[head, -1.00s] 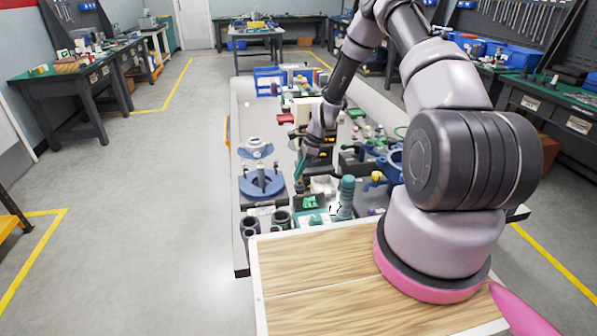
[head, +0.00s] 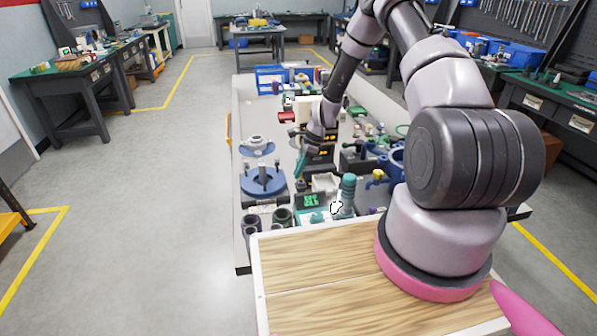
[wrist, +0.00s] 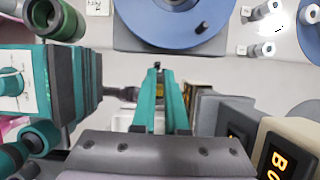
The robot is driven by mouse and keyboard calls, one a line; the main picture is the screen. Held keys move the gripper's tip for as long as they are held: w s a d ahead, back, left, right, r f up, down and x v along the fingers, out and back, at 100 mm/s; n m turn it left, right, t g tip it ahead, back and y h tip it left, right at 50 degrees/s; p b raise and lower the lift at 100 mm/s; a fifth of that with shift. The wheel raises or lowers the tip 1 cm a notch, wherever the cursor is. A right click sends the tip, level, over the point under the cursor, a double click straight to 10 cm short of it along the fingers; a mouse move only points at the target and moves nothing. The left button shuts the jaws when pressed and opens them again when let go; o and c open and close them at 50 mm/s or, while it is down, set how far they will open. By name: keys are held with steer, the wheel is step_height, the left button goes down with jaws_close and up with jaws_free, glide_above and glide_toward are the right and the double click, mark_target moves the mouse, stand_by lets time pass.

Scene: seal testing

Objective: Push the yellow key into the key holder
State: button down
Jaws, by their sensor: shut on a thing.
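A small yellow piece (head: 377,175), which may be the yellow key, is on the right of the table in the head view, beside a blue ring-shaped fixture (head: 397,164). I cannot tell whether that fixture is the key holder. My gripper (head: 299,172) is well left of the yellow piece, pointing down near the round blue device (head: 262,181). In the wrist view my gripper's teal fingers (wrist: 158,78) are close together on something too small to make out.
A teal ribbed cylinder (head: 348,188) stands near the front of the table. Dark cups (head: 282,217) stand at the front left. In the wrist view, boxes with lit orange displays (wrist: 278,160) are at the lower right. The table is crowded.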

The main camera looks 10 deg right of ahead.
steer(key=shift+f, duration=0.4)
steer(key=c, duration=0.9)
jaws_free()
steer(key=shift+o, duration=0.2)
steer(key=shift+r, duration=2.55)
